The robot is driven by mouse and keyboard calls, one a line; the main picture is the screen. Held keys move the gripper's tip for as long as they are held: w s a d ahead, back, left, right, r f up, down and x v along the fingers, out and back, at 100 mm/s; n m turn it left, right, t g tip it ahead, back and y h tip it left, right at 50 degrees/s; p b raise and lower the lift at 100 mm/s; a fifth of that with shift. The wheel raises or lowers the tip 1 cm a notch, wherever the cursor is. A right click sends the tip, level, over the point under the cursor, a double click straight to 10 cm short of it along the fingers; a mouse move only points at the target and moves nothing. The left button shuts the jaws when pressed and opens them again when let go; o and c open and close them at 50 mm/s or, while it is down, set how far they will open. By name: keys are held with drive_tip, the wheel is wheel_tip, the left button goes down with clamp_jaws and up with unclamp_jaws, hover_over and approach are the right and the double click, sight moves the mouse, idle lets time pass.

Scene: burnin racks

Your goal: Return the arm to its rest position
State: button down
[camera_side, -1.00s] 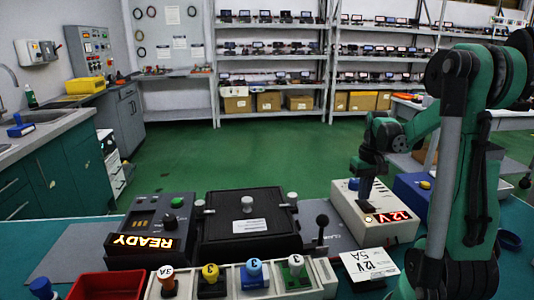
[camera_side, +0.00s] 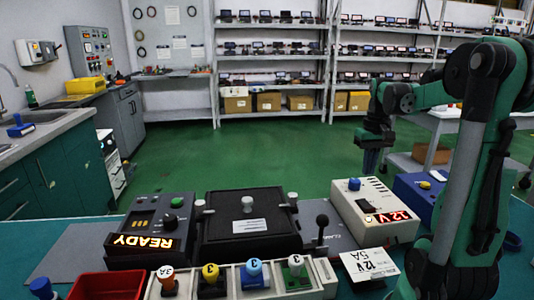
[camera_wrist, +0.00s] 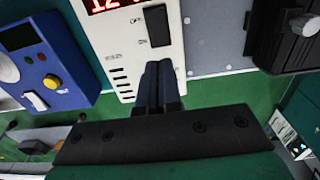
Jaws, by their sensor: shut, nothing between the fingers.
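My gripper (camera_side: 370,163) is raised above and behind the white power supply (camera_side: 384,224), pointing down. Its fingers are together and empty; the closed fingers also show in the wrist view (camera_wrist: 158,84), in front of the white supply's panel (camera_wrist: 110,40). The supply has a blue knob, and its red display reads 12 V in the side view. My gripper looks apart from it.
A blue box (camera_side: 416,192) with a yellow knob stands right of the supply. A black-lidded fixture (camera_side: 270,236), a READY display box (camera_side: 140,240), a red bin (camera_side: 106,286) and a row of coloured knobs sit left. A 12V 5A card (camera_side: 368,263) lies in front.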

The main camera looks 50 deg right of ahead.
drive_tip(key=w+a+n+t, duration=0.3)
drive_tip(key=w+a+n, duration=0.1)
drive_tip(key=a, duration=0.9)
drive_tip(key=w+a+f+n+t, duration=0.1)
drive_tip(key=w+a+n+t, duration=0.3)
drive_tip(key=a, duration=0.9)
drive_tip(key=shift+w+a+n, duration=0.3)
drive_tip(key=shift+w+n, duration=0.2)
drive_tip(key=shift+w, duration=0.2)
drive_tip(key=c, duration=1.5)
unclamp_jaws()
